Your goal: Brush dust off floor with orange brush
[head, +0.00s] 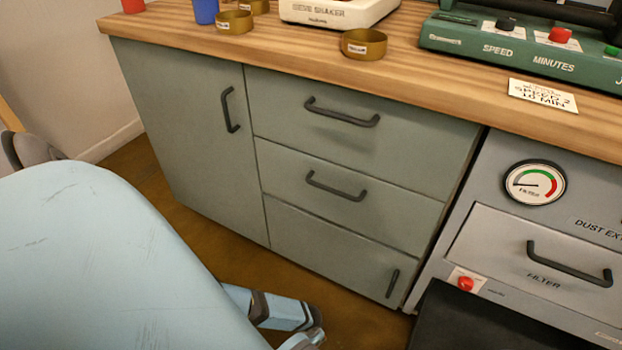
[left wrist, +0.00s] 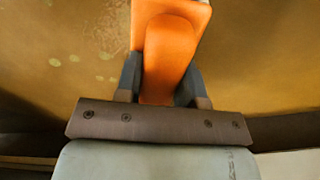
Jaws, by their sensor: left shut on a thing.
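In the left wrist view my left gripper (left wrist: 160,84) is shut on the orange brush (left wrist: 168,45), with one dark finger on each side of it. The brush's far end runs out of the top of the picture, so its bristles are hidden. Beyond it is the brown floor (left wrist: 250,60), with several pale dust spots (left wrist: 74,58) left of the brush. I cannot tell whether the brush touches the floor. My right gripper is not in view.
A grey-green cabinet (head: 190,125) with drawers stands under a wooden worktop (head: 215,42). A grey dust extractor unit (head: 480,225) with a gauge (head: 535,184) is at the right. A black object (head: 470,320) stands in front of it. A strip of floor is clear before the cabinet.

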